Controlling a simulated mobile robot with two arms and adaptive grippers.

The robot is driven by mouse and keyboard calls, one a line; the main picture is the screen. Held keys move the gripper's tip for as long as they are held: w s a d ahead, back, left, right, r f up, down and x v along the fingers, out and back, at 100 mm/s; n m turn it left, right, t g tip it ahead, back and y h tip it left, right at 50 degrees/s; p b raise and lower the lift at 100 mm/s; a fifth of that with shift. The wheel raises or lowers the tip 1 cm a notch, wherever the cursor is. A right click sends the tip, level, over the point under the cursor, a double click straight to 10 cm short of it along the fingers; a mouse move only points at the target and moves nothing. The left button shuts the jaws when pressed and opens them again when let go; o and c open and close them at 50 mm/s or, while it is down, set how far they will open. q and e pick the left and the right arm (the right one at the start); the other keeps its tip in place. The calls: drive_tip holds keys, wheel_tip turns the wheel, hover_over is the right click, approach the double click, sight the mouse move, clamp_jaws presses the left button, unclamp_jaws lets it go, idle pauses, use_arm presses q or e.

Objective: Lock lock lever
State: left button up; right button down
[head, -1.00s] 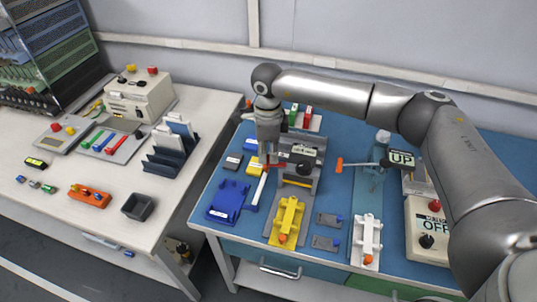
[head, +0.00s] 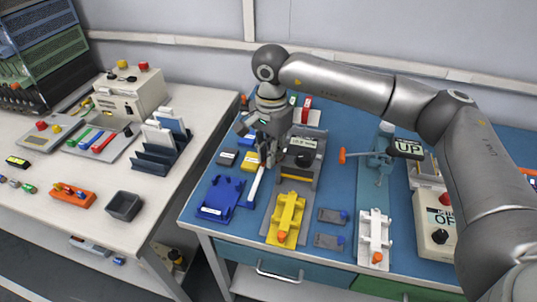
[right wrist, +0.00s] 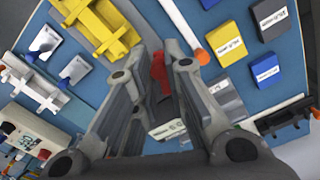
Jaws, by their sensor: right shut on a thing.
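My right gripper (head: 266,152) points down at the left side of a grey fixture (head: 306,150) on the blue bench. In the right wrist view, its fingers (right wrist: 163,58) are closed around a red lever (right wrist: 159,76), which I take to be the lock lever. The fingers hide the lever in the head view, and its exact angle cannot be told. A white rod (head: 256,186) lies just below the gripper, and its orange end shows in the right wrist view (right wrist: 202,57). My left gripper is out of view.
A yellow holder (head: 286,218) and a blue holder (head: 221,196) stand in front. A teal press (head: 379,160) with an orange handle and a white holder (head: 375,236) are to the right. A control box (head: 437,225) stands at the right. Labelled blocks lie left of the fixture.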

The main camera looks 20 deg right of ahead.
drive_tip(key=shift+s+d+n+b, duration=0.15)
drive_tip(key=shift+n+b, duration=0.15)
drive_tip(key=shift+n, duration=0.3)
drive_tip(key=c, duration=1.4)
unclamp_jaws()
drive_tip(key=shift+r, duration=0.1)
wheel_tip(320, 180, up, 12)
drive_tip(key=shift+f, duration=0.1)
drive_tip(key=shift+s+f, duration=0.1)
